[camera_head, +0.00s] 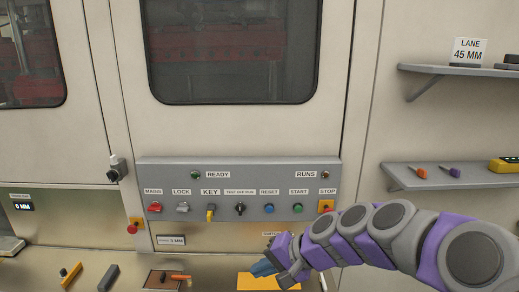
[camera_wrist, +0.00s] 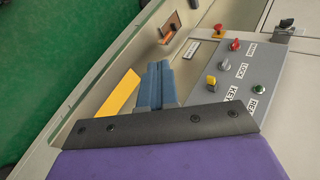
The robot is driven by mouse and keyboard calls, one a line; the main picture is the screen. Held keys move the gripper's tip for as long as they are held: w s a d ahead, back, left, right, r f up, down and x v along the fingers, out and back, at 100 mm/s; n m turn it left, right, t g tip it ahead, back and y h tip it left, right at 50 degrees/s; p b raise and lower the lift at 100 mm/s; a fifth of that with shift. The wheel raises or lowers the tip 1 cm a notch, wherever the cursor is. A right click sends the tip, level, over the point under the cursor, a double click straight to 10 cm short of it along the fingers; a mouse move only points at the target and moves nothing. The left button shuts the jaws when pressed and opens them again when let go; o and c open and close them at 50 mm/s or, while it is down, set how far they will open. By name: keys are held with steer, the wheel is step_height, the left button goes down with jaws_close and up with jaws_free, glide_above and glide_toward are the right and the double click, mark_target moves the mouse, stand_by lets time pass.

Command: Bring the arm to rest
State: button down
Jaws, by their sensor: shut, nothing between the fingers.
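My gripper (camera_head: 264,268) shows at the lower middle of the head view, at the end of my purple and grey arm, which reaches in from the right. In the wrist view its blue fingers (camera_wrist: 158,86) lie side by side, shut, with nothing between them. The gripper is in front of and below the grey control panel (camera_head: 238,181), apart from its switches. A yellow flat piece (camera_head: 255,282) lies on the ledge below the gripper, partly hidden by it in the head view. It also shows left of the fingers in the wrist view (camera_wrist: 112,101).
The panel carries a red MAINS switch (camera_head: 154,208), a yellow KEY switch (camera_head: 210,212), and several buttons. A small tray (camera_head: 153,281) with an orange-handled tool lies on the ledge. Shelves (camera_head: 455,177) with small tools stand at right. Open green floor (camera_wrist: 60,60) shows in the wrist view.

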steer(key=s+d+f+n+g+h, duration=0.1)
steer(key=s+d+f+h, duration=0.1)
steer(key=s, duration=0.8)
steer(key=s+d+f+n+g+h, duration=0.2)
steer(key=s+d+h, duration=0.2)
steer(key=s, duration=0.6)
steer(key=s+d+f+n+g+h, duration=0.1)
steer(key=s+d+f+g+h, duration=0.1)
steer(key=s+d, duration=0.5)
steer(key=s+f+h, duration=0.1)
steer(key=s, duration=0.2)
steer(key=shift+s, duration=0.2)
